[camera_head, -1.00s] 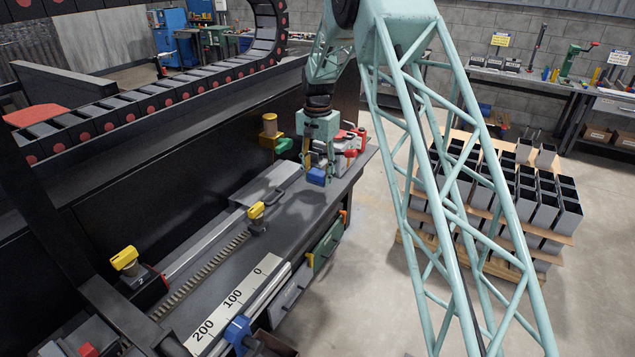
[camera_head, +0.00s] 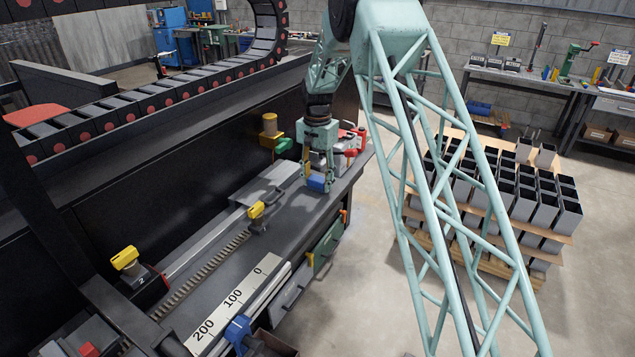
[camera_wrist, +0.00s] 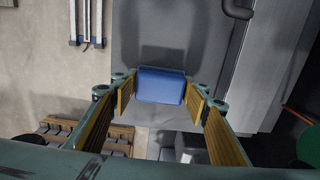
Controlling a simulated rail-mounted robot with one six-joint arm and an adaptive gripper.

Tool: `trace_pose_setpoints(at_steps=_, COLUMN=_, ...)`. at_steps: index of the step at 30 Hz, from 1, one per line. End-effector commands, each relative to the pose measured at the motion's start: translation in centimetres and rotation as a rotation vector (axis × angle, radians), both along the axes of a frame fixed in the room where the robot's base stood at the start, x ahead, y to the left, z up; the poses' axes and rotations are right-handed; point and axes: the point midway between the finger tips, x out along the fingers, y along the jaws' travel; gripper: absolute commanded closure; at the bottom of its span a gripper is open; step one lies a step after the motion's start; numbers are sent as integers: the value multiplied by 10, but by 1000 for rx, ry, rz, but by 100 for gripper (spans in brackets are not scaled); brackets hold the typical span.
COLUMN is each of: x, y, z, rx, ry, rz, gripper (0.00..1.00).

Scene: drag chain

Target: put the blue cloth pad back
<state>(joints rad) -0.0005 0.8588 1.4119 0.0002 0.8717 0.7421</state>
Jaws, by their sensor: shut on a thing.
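The blue cloth pad (camera_head: 317,184) is between the fingers of my gripper (camera_head: 318,178), over the far end of the dark bench. In the wrist view the blue pad (camera_wrist: 161,85) is a rounded block between the two yellow-lined fingers of my gripper (camera_wrist: 160,97). The gripper is shut on it. I cannot tell whether the pad's underside touches the bench top (camera_head: 285,215).
Red things (camera_head: 350,150), a green part (camera_head: 283,146) and a yellow post (camera_head: 269,127) stand close behind the gripper. A grey plate with a handle (camera_head: 270,185) lies to the left. The bench edge is close on the right, with open floor beyond.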

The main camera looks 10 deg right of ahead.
Motion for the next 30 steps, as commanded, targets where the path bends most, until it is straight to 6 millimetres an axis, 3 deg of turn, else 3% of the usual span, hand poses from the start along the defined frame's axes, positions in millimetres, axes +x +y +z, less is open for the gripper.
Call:
trace_pose_setpoints(at_steps=15, x=0, y=0, z=-5, rx=0, ry=0, rz=0, gripper=69)
trace_pose_setpoints(at_steps=16, x=0, y=0, z=-4, rx=0, ry=0, rz=0, gripper=55)
trace_pose_setpoints(at_steps=20, x=0, y=0, z=-4, rx=0, ry=0, rz=0, gripper=44)
trace_pose_setpoints(at_steps=30, x=0, y=0, z=-3, rx=0, ry=0, rz=0, gripper=44)
